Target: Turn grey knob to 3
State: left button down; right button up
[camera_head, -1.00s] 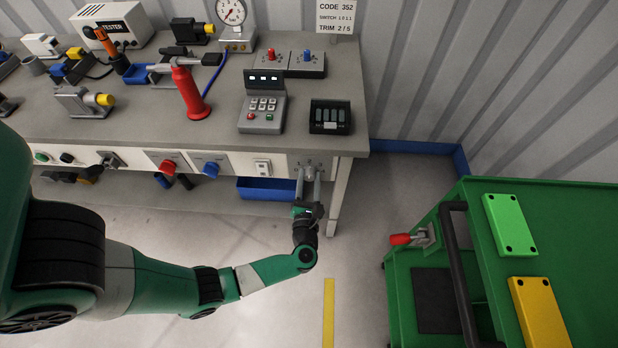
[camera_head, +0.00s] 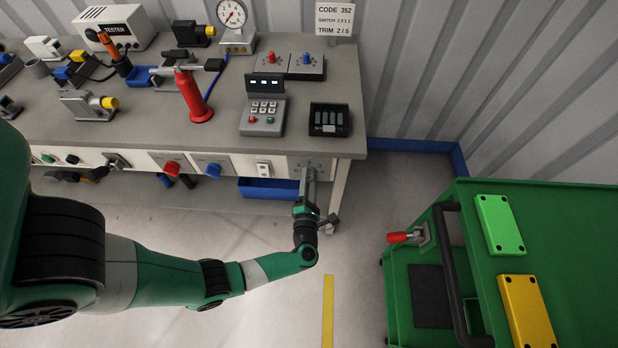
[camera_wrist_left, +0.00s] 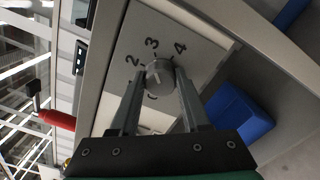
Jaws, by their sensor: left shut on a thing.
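The grey knob (camera_wrist_left: 158,77) shows in the left wrist view, round, on a light panel with the numbers 2, 3 and 4 around it. Another mark below 2 is partly hidden by a finger. My left gripper (camera_head: 308,176) is shut on the knob, one finger on each side. In the head view the fingers reach up to the dial plate (camera_head: 320,162) at the right end of the bench's front panel and cover the knob. I cannot tell which number the knob's pointer faces. My right gripper is not in view.
A white switch (camera_head: 263,169), a blue knob (camera_head: 212,169) and a red knob (camera_head: 171,168) sit left along the panel. A blue bin (camera_head: 265,190) is below. A green cart (camera_head: 462,190) with a red handle (camera_head: 399,238) stands right, with floor between.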

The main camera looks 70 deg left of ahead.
pick_arm(q)
jog(key=shift+m, duration=0.4)
jog(key=shift+c, duration=1.9)
grip_release()
jog(key=shift+d, duration=0.1)
jog(key=p+v, duration=0.2)
jog(key=v, duration=0.9)
jog(key=shift+s+d, duration=0.15)
jog(key=shift+s, duration=0.05)
jog(key=shift+r, duration=0.1)
